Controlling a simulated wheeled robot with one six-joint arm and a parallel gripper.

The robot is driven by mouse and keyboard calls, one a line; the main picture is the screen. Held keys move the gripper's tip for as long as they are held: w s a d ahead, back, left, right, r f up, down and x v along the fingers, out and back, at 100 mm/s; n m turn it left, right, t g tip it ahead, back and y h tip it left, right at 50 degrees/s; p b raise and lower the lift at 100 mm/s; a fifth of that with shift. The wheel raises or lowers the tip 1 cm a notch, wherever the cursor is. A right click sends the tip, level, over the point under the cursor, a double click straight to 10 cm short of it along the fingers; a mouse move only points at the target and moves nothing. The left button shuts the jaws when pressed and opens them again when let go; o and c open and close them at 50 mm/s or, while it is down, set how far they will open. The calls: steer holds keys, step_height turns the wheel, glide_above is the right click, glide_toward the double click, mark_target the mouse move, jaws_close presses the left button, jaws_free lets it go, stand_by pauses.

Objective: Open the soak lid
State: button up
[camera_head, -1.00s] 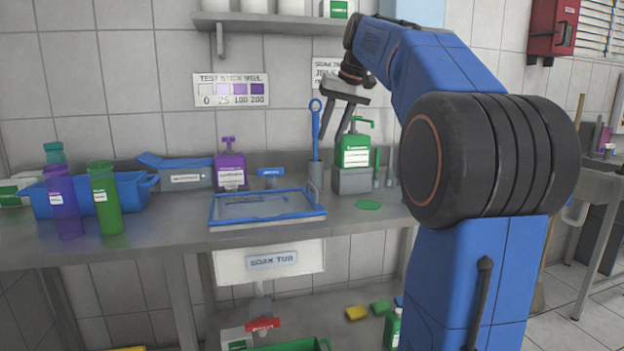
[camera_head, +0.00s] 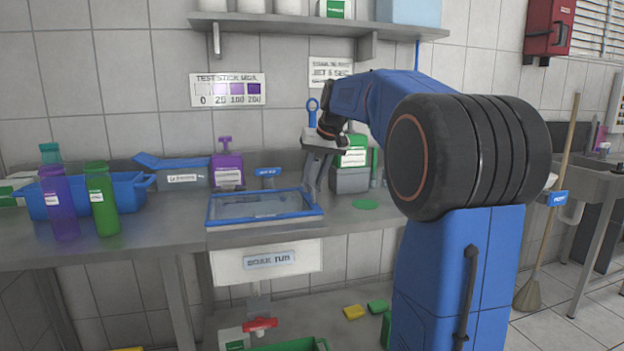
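The soak tub (camera_head: 270,262) is set into the counter, with a label reading "SOAK TUB" on its white front. Its clear lid with a blue frame (camera_head: 264,205) lies flat over the top, looking shut. A small blue-labelled piece (camera_head: 267,172) stands behind the lid's back edge. My gripper (camera_head: 312,186) points down just behind and above the lid's right back corner. Its fingers look apart, with nothing seen between them. I cannot tell whether it touches the lid's edge.
A purple pump bottle (camera_head: 227,170) and a grey box (camera_head: 182,178) stand behind left. A green-labelled bottle (camera_head: 352,152) on a grey block (camera_head: 350,180) is close right of my gripper. Purple (camera_head: 60,203) and green bottles (camera_head: 102,202) stand left. A green disc (camera_head: 365,203) lies right.

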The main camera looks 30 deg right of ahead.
steer(key=shift+w+f, duration=0.15)
steer(key=shift+f, duration=0.25)
jaws_close()
steer(key=shift+a+r, duration=0.1)
